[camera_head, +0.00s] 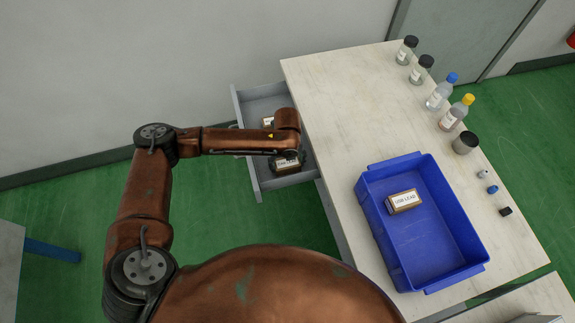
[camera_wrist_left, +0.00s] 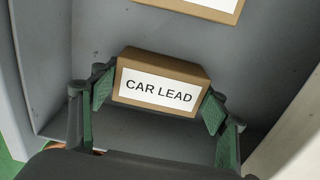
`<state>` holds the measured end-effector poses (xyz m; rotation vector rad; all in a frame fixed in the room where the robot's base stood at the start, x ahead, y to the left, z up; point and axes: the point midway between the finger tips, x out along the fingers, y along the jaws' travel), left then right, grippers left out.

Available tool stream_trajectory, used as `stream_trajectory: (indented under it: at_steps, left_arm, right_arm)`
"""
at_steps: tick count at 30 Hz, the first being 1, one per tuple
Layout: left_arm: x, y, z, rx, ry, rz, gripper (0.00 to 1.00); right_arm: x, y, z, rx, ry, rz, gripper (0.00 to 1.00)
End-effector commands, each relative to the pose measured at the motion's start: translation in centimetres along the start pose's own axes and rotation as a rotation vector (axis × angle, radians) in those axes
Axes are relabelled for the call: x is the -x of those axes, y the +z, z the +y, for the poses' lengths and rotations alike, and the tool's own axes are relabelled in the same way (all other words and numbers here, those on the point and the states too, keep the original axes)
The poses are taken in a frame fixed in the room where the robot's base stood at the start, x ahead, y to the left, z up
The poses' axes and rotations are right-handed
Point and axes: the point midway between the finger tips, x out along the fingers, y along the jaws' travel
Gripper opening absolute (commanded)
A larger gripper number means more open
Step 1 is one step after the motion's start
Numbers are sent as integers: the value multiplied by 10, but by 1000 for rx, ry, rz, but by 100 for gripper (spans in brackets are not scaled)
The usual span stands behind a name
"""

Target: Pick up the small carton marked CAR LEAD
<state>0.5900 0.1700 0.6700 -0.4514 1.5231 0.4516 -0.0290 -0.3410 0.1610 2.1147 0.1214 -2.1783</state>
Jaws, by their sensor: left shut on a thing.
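The small brown carton marked CAR LEAD (camera_wrist_left: 158,88) shows in the left wrist view with its white label facing the camera. In the head view the carton (camera_head: 286,165) is in the open drawer, partly hidden by my left arm. My left gripper (camera_wrist_left: 158,100) is shut on the carton, with a green-padded finger at each end of it. In the head view my left gripper (camera_head: 286,152) is over the drawer and mostly hidden by the wrist. My right gripper is not in view.
The grey drawer (camera_head: 243,135) holds another carton (camera_head: 267,121), partly hidden. A blue tray (camera_head: 412,262) on the white table (camera_head: 340,100) holds a carton marked USB LEAD (camera_head: 403,201). Several bottles, one with a yellow cap (camera_head: 457,112), line the far right edge.

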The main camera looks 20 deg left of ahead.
Motion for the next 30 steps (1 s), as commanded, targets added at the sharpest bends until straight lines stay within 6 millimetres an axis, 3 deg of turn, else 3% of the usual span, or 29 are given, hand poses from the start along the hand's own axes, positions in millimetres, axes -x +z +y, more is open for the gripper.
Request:
stream_trajectory:
  at_steps: [8,17,25,30]
  left_arm:
    - [0,0,0,0,0,0,42]
    - [3,0,0,0,0,-1,42]
    - [36,1,-1,0,-3,-4,42]
    - [68,-23,13,-2,-3,-3,42]
  right_arm:
    - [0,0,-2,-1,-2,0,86]
    - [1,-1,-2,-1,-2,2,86]
    - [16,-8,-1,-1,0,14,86]
    - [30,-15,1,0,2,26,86]
